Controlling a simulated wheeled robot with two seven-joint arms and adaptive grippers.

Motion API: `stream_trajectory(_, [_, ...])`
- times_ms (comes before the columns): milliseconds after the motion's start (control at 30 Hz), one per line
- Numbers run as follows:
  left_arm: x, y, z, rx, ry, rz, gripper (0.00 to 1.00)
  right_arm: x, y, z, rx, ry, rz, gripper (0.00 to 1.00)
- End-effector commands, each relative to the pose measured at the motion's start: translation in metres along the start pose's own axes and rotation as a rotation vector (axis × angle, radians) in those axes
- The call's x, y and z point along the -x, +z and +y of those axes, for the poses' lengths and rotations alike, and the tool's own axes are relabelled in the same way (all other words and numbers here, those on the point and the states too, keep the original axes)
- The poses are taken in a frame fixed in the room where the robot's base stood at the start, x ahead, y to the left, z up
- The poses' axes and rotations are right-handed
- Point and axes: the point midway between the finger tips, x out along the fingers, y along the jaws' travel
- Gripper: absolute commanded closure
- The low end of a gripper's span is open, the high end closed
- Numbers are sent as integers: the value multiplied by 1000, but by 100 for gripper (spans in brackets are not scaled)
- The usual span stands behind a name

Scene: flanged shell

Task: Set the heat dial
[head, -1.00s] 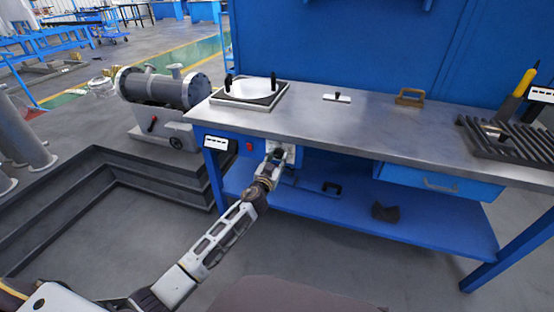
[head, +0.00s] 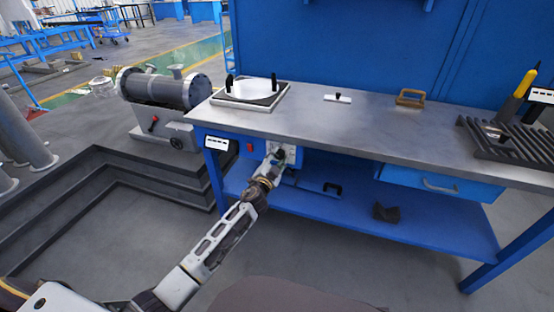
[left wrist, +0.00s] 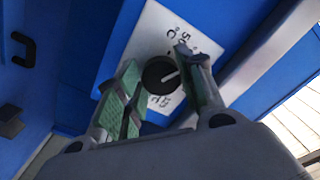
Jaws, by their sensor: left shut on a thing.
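The heat dial (left wrist: 161,75) is a round black knob with a white pointer line. It sits on a white scale plate (left wrist: 150,32) with dark temperature marks, on the blue front under the bench top. My left gripper (left wrist: 155,68) is shut on the dial, with a green-padded finger at each side of it. In the head view my left gripper (head: 277,157) reaches the white plate below the bench's front edge and hides most of the dial. Part of the scale is hidden by the fingers. My right gripper does not show.
A red switch (head: 250,147) and a small white label (head: 215,141) are left of the dial. A framed plate with black handles (head: 252,91) stands on the bench above. A drawer (head: 440,183) is to the right, and a blue lower shelf (head: 350,208) lies below.

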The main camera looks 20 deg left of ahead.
Motion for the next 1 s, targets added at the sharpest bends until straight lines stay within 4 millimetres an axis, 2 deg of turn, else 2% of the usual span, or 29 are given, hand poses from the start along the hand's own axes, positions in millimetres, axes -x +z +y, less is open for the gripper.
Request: stream_trajectory(1000, [0, -2, -3, -893, 2, 1, 86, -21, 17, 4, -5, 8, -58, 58])
